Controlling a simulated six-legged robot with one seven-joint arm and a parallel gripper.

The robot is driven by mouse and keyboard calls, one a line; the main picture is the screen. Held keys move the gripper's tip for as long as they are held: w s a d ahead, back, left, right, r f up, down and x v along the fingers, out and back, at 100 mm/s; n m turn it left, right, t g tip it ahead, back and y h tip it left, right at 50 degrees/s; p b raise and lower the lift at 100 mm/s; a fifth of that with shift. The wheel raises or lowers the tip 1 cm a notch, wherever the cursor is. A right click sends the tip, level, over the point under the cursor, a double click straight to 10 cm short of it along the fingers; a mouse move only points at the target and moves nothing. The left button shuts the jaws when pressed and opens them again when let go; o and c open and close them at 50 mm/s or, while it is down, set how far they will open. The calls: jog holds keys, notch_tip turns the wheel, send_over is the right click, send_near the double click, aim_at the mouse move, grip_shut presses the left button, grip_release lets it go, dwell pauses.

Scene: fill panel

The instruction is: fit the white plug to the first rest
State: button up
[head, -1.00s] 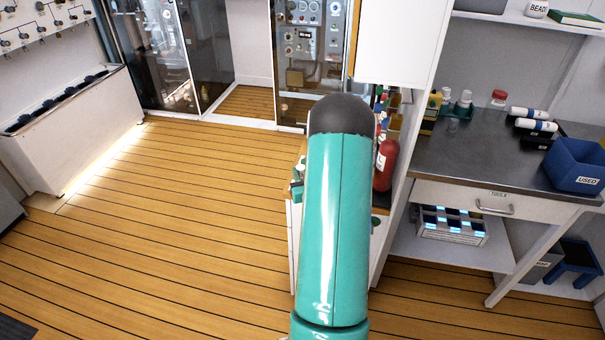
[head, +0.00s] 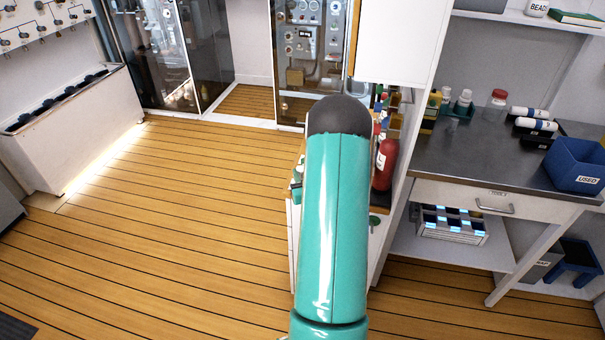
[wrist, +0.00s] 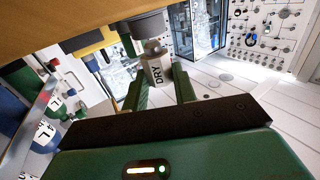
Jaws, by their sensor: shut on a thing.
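In the head view my teal arm hides the gripper and plug.
In the wrist view, yellow and dark fittings (wrist: 92,40) and blue and green bottles (wrist: 22,85) crowd the left. In the head view, a red cylinder (head: 385,163) stands just right of my arm, beside a white cabinet wall (head: 402,40). The wooden floor (head: 170,220) at left is clear.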

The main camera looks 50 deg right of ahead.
jog(key=shift+f, duration=0.95)
jog(key=o, duration=1)
jog(key=shift+o, duration=0.2)
jog(key=v, duration=1.4)
jog(key=shift+w+d, duration=0.1)
